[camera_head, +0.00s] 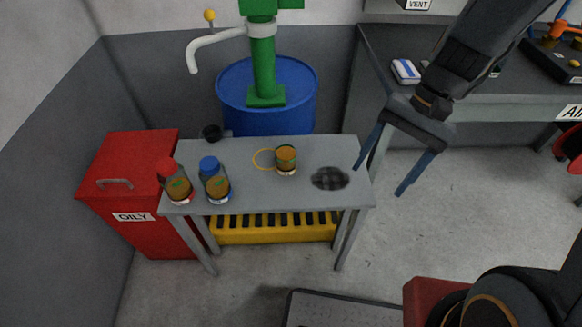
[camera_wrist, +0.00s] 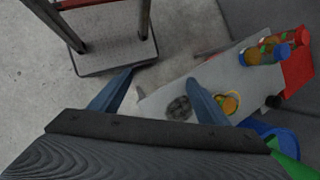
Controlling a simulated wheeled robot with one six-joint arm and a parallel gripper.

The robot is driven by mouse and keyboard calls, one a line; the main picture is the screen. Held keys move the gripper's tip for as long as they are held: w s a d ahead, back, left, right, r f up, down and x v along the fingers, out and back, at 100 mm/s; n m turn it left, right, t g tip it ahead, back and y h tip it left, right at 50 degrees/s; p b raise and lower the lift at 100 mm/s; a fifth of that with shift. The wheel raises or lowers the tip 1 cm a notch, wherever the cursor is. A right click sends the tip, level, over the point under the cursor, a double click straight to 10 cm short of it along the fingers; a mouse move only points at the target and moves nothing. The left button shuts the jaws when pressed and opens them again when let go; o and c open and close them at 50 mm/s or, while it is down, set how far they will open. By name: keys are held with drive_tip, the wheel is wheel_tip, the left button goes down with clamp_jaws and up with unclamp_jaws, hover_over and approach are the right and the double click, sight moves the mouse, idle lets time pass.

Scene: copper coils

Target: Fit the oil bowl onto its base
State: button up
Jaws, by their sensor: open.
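A small amber bowl (camera_head: 286,157) with a pale lower band stands on the grey table; it also shows in the wrist view (camera_wrist: 230,105). It looks like the oil bowl. A thin yellow ring (camera_head: 263,160) lies beside it on the left. A small dark round part (camera_head: 211,132) sits at the table's back left; I cannot tell whether it is the base. My gripper (camera_head: 379,181) is open and empty, beyond the table's right end, with its fingers pointing down. It also shows in the wrist view (camera_wrist: 160,76), apart from the bowl.
A red-capped bottle (camera_head: 177,184) and a blue-capped bottle (camera_head: 214,182) stand at the table's left. A blue drum (camera_head: 299,88) with a green pump stands behind; a red bin (camera_head: 125,166) is at the left.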

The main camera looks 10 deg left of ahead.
drive_tip(key=w+a+f+m+y+b, duration=0.3)
drive_tip(key=w+a+f+y, duration=0.1)
drive_tip(key=w+a, duration=0.1)
drive_tip(key=w+a+f+m+g+y+b, duration=0.1)
drive_tip(key=w+a+f+m+y+b, duration=0.2)
drive_tip(key=a, duration=0.5)
drive_tip(key=w+a+f+m+y+b, duration=0.2)
drive_tip(key=w+a+f+m+y, duration=0.1)
drive_tip(key=w+a+f+y, duration=0.2)
drive_tip(key=shift+w+a+f+g+b, duration=0.3)
drive_tip(key=shift+w+a+f+b, duration=0.15)
drive_tip(key=shift+w+a, duration=0.45)
wheel_tip(320, 180, down, 2)
drive_tip(key=shift+f+m+y+b, duration=0.2)
drive_tip(key=shift+m+y+b, duration=0.6)
drive_tip(key=shift+b, duration=0.2)
drive_tip(key=shift+f+t+y+b, duration=0.3)
drive_tip(key=shift+t, duration=0.2)
drive_tip(key=shift+m, duration=0.3)
drive_tip(key=shift+f+x, duration=0.2)
drive_tip(key=shift+x, duration=1.7)
drive_tip(key=shift+f+x, duration=0.2)
drive_tip(key=shift+x, duration=1.75)
drive_tip(key=shift+w, duration=0.1)
drive_tip(key=shift+c, duration=0.4)
drive_tip(key=c, duration=1.3)
